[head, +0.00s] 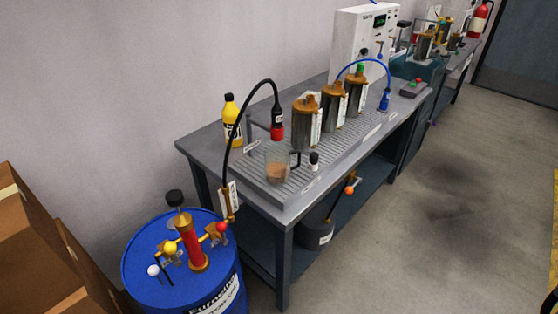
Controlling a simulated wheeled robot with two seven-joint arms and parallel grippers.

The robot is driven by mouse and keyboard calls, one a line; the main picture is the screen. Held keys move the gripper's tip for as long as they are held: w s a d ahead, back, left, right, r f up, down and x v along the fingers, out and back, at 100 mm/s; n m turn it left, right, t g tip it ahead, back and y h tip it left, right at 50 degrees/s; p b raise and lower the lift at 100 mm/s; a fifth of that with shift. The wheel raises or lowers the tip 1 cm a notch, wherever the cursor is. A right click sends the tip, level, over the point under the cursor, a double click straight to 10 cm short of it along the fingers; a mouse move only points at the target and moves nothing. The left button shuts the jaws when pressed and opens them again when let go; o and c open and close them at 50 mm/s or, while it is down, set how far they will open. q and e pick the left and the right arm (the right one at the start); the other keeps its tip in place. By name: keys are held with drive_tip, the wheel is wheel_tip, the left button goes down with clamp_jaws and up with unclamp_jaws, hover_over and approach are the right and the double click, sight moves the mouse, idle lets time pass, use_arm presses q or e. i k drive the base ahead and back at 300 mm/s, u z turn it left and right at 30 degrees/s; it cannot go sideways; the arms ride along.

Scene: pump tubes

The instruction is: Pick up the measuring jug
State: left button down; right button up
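The measuring jug (278,152) looks like a clear, see-through vessel with a dark handle on its right side. It stands upright near the front left end of the ribbed grey tray (266,191) on the workbench. A brownish patch shows in its lower part; I cannot tell whether it is contents or something seen through the wall. A black hose with a red end (277,132) hangs just behind or above the jug. Neither of my grippers can be made out in the head view.
A small black-capped bottle (314,163) stands right of the jug. A yellow bottle (231,120) and several metal canisters (334,108) are behind. A blue drum (142,272) with a pump stands at the bench's left end, near cardboard boxes (30,225). The floor (430,220) at right is clear.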

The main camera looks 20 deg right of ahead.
sight(278, 169)
drive_tip(key=k, duration=1.1)
drive_tip(key=z, duration=0.95)
drive_tip(key=i, duration=1.05)
drive_tip(key=u, duration=0.8)
drive_tip(key=i, duration=0.6)
drive_tip(key=u, duration=0.75)
